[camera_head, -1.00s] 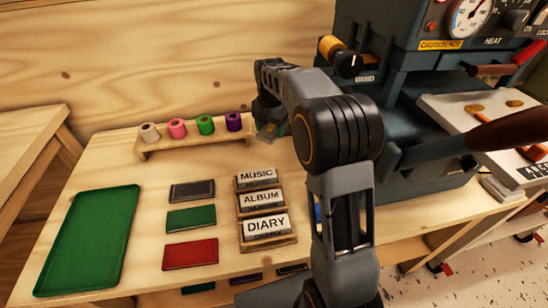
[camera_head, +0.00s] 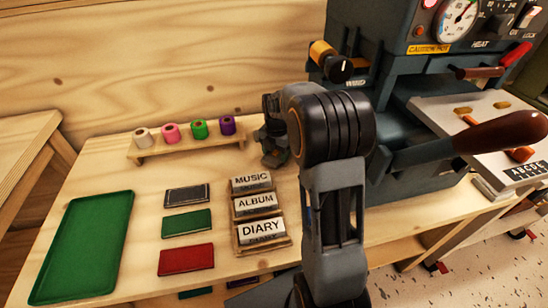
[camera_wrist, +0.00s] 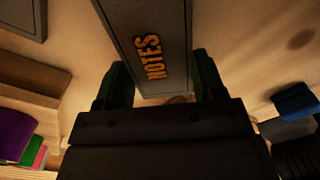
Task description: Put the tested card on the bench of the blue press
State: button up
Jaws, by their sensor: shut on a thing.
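In the wrist view, a dark grey card (camera_wrist: 150,30) with orange-gold letters reading NOTES sits between the fingers of my gripper (camera_wrist: 165,85). My gripper is shut on it. In the head view, my gripper (camera_head: 275,150) is right of the foil rolls, above the table, partly behind my arm; the card cannot be made out there. The dark blue-grey press (camera_head: 385,90) stands at the right, its lower part partly covered by my arm. A pale plate (camera_head: 440,108) with orange pieces and a brown-handled lever (camera_head: 500,131) are at its right.
A wooden rack holds several foil rolls (camera_head: 199,129). A green tray (camera_head: 85,245) lies at left. Black (camera_head: 187,195), green (camera_head: 186,223) and red (camera_head: 186,259) covers lie beside blocks reading MUSIC, ALBUM and DIARY (camera_head: 261,229). The wooden tabletop (camera_head: 150,180) between tray and covers is clear.

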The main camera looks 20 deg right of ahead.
jog(key=shift+f, duration=0.8)
jog(key=shift+f, duration=0.15)
jog(key=o, duration=0.9)
jog(key=shift+o, duration=0.2)
